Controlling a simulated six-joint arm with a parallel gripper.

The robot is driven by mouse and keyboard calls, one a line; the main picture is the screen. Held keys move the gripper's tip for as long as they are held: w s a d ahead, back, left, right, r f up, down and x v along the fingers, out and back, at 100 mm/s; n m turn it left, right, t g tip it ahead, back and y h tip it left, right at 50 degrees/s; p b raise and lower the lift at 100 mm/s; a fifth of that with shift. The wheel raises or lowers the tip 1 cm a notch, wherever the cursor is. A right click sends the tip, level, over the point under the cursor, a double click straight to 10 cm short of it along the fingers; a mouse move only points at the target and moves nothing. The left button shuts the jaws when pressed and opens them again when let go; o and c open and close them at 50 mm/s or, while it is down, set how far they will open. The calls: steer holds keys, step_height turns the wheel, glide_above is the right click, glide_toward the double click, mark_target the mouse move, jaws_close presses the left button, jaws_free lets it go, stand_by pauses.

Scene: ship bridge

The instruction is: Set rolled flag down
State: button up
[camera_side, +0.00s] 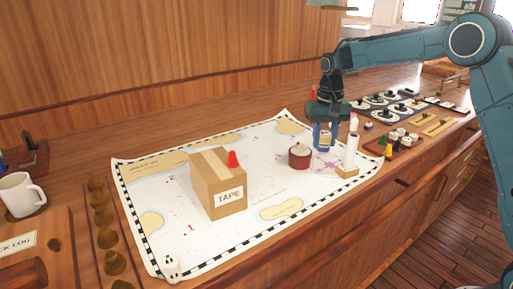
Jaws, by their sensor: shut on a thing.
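My gripper (324,130) points down over the right part of the chart. It is shut on a small roll with blue, white and yellow on it, which looks like the rolled flag (324,139). The fingers hide part of the roll, and it stands close to upright. Its lower end is just above or on the chart; I cannot tell which. The white chart (245,150) with a black-and-white border lies spread on the wooden counter.
A mug (20,194) is far left.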

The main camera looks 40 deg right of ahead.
steer(key=s+a+f+n, duration=0.1)
steer(key=s+a, duration=0.1)
steer(key=s+a+f+n, duration=0.2)
steer(key=s, duration=0.1)
steer(key=s+a+f+n, duration=0.1)
steer(key=s+a+f, duration=0.1)
steer(key=shift+s+a+f+n, duration=0.2)
steer(key=shift+a+n, duration=0.1)
steer(key=shift+n, duration=0.1)
steer(key=shift+s+a+f+n, duration=0.3)
steer(key=shift+s, duration=0.2)
steer(key=w+d+r+m, duration=0.1)
steer(key=d, duration=0.1)
steer(key=w+d+r+m, duration=0.1)
steer(key=w+d+r, duration=0.1)
steer(key=w+d+r+m, duration=0.1)
steer(key=d, duration=0.2)
steer(key=shift+w+r, duration=0.15)
steer(key=shift+w+d+m, duration=0.1)
steer(key=shift+m, duration=0.2)
